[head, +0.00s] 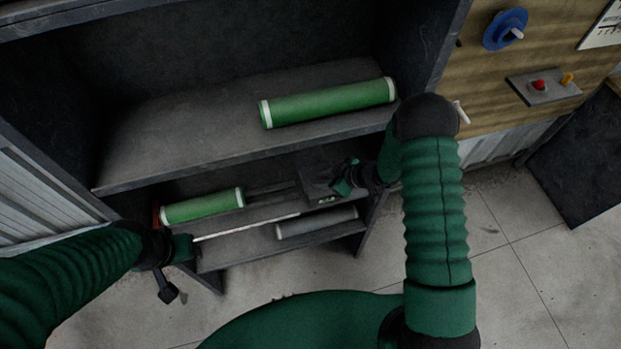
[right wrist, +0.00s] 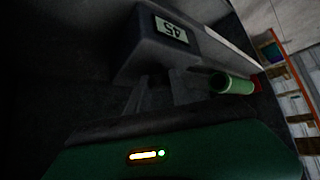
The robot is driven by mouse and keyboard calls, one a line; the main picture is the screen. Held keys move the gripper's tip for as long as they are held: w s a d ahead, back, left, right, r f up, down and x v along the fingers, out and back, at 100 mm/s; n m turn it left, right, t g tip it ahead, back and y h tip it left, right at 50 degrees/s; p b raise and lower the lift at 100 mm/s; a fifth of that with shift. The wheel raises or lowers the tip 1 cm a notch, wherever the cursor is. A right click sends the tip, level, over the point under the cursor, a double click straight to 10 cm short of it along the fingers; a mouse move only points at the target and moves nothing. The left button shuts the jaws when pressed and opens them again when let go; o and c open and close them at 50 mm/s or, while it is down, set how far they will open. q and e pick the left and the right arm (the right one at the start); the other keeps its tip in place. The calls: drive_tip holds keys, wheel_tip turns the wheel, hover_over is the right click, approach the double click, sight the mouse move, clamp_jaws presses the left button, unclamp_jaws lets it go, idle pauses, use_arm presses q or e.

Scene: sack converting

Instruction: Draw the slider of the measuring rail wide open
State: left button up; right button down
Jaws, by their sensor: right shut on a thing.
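The slider is a dark grey block (head: 318,184) on the lower shelf, at the right part of the measuring rail. In the right wrist view the slider (right wrist: 150,45) carries a small display reading 45. The rail (head: 245,227) shows as a thin pale strip running left from the block; it also shows in the right wrist view (right wrist: 232,50). My right gripper (head: 343,186) is shut on the slider; its fingers (right wrist: 155,88) meet the block's near side. My left gripper (head: 184,247) is near the rail's left end; its fingers are too dark and small to read.
A green roll (head: 203,207) lies on the lower shelf behind the rail, left of the slider. A grey roll (head: 316,222) lies below in front. Another green roll (head: 328,102) lies on the upper shelf (head: 180,145). A dark side panel (head: 428,55) stands at the right.

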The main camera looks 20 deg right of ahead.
drive_tip(key=shift+w+d, duration=0.1)
drive_tip(key=shift+d, duration=0.05)
drive_tip(key=c, duration=1.3)
unclamp_jaws()
drive_tip(key=shift+d, duration=0.1)
drive_tip(key=shift+o, duration=0.8)
drive_tip(key=shift+d, duration=0.15)
drive_tip(key=v, duration=1.6)
drive_tip(key=shift+s+d+r, duration=0.2)
drive_tip(key=shift+s+d, duration=0.05)
drive_tip(key=shift+d, duration=0.05)
